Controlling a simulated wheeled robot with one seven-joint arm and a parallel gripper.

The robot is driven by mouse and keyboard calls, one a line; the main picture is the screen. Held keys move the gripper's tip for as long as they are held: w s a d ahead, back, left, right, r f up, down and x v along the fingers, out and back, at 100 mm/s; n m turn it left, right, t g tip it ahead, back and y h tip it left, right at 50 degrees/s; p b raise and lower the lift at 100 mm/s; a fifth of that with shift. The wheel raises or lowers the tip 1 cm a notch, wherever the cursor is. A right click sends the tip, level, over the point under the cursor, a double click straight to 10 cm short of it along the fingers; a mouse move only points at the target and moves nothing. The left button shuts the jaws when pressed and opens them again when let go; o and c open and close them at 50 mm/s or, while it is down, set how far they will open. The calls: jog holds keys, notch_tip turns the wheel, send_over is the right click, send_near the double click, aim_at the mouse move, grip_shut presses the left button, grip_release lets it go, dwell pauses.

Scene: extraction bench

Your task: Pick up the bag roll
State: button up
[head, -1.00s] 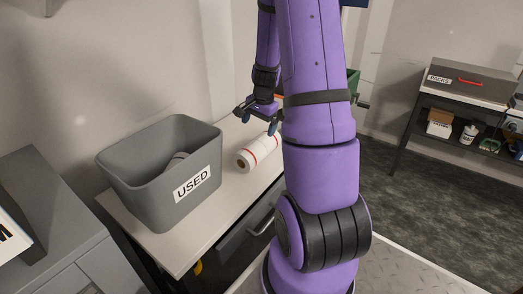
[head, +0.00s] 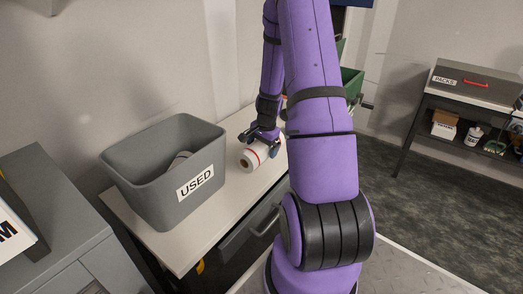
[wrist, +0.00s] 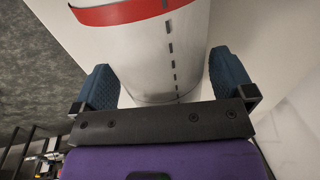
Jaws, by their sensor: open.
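The bag roll (head: 250,157) is a white cylinder with a red band, lying on its side on the white bench top beside the grey bin. In the wrist view the bag roll (wrist: 160,55) fills the space between the two blue finger pads, with its red band and a dashed line showing. My gripper (head: 262,141) is at the roll from above, its fingers on either side of it. Part of the roll's far end is hidden behind my arm.
A grey bin (head: 150,195) labelled USED stands left of the roll, with something white inside. The bench top (head: 222,212) is clear in front. A grey cabinet (head: 60,215) is at the left. A shelf with a PACKS box (head: 470,83) stands far right.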

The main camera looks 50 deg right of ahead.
jog(key=shift+w+f, duration=0.15)
jog(key=shift+f, duration=0.55)
jog(key=c, duration=0.9)
jog(key=shift+r, duration=0.15)
